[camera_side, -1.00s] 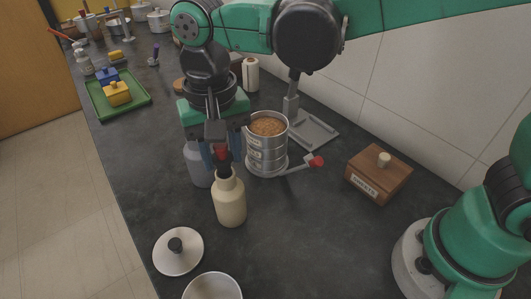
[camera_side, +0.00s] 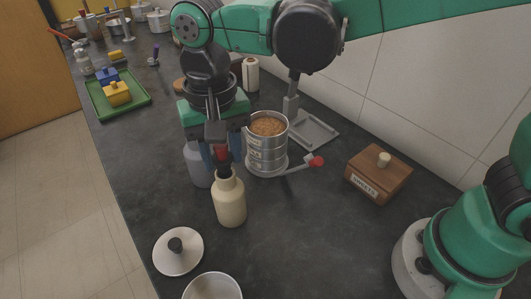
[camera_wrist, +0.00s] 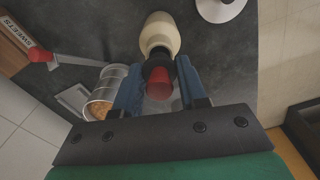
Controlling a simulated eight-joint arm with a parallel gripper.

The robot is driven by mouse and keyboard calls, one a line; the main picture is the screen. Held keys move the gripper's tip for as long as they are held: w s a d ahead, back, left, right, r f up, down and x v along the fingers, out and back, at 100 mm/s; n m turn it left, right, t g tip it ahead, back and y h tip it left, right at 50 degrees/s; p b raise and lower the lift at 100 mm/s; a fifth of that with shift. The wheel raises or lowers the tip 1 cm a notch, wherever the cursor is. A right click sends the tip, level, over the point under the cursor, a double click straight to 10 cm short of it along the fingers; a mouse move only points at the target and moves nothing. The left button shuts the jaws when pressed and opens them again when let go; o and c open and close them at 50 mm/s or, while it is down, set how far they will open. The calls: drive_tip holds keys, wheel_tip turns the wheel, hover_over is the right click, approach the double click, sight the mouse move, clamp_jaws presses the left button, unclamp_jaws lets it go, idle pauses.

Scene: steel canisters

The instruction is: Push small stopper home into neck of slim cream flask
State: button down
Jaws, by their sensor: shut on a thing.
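The slim cream flask (camera_side: 231,203) stands upright near the middle of the dark counter in the side view. It also shows in the wrist view (camera_wrist: 160,33), beyond my fingertips. The small stopper (camera_side: 222,154) has a red top and a dark lower part, and it is at the flask's mouth. In the wrist view the red stopper (camera_wrist: 159,84) is between my blue fingers. My gripper (camera_side: 221,158) is shut on it, directly above the flask. How deep the stopper's lower end sits in the neck is hard to tell.
A steel canister (camera_side: 267,152) with brown contents and a red-knobbed lever stands just right of the flask. A grey bottle (camera_side: 198,165) is behind left. A white lid (camera_side: 178,252) and a white pot (camera_side: 212,288) lie in front. A wooden box (camera_side: 378,174) is at right.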

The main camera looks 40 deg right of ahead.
drive_tip(key=shift+f, duration=0.8)
drive_tip(key=shift+c, duration=0.5)
unclamp_jaws()
drive_tip(key=shift+r, duration=3)
drive_tip(key=s+d+f+n+t, duration=0.1)
drive_tip(key=d+t, duration=0.2)
drive_tip(key=d, duration=0.6)
drive_tip(key=s+d+f+n+t, duration=0.2)
drive_tip(key=d+t, duration=0.2)
drive_tip(key=d, duration=0.6)
drive_tip(key=shift+f, duration=0.3)
